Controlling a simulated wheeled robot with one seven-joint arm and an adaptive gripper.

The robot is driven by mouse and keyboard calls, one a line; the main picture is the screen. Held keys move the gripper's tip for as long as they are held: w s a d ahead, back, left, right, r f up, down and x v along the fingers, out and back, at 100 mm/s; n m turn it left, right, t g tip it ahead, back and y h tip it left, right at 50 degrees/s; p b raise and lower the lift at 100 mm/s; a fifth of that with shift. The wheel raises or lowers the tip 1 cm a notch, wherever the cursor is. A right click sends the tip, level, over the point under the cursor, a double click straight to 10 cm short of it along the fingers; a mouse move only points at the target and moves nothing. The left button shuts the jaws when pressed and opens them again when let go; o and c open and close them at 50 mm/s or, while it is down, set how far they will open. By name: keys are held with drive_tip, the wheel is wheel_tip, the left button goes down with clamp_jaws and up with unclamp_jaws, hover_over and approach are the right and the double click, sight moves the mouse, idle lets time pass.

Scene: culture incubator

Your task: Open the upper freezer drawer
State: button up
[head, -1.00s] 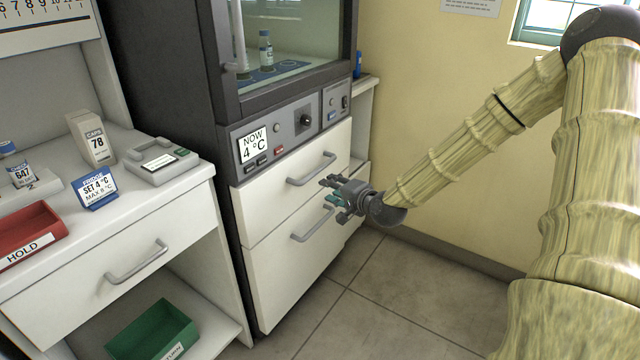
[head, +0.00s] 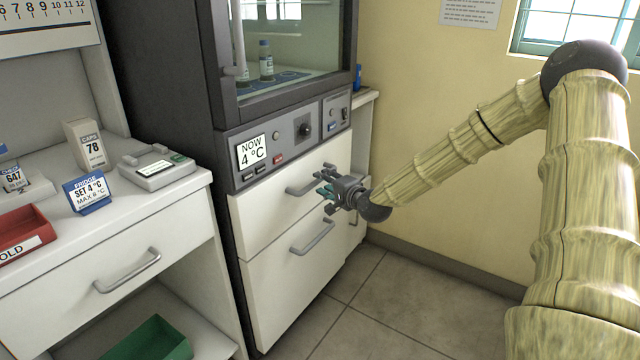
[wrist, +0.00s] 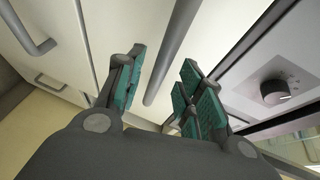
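The upper freezer drawer (head: 265,208) is a white front under the grey control panel, and it looks shut. Its grey bar handle (head: 300,189) is partly covered by my gripper (head: 326,194) at its right end. In the wrist view the handle (wrist: 172,55) runs between the teal finger pads of my gripper (wrist: 160,85). The fingers are open, one on each side of the bar, with gaps visible. I cannot tell how deep the bar sits between them. The lower drawer's handle (head: 312,238) is below my gripper.
The control panel (head: 290,145) with a knob and "NOW 4 °C" display is just above the drawer. A white bench (head: 110,262) with its own drawer stands at the left. The floor (head: 375,305) in front is clear.

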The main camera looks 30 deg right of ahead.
drive_tip(key=shift+w+f+b, duration=0.15)
drive_tip(key=shift+w+f, duration=0.05)
drive_tip(key=shift+w, duration=0.65)
drive_tip(key=shift+w+f+b, duration=0.15)
drive_tip(key=shift+w, duration=0.7)
clamp_jaws()
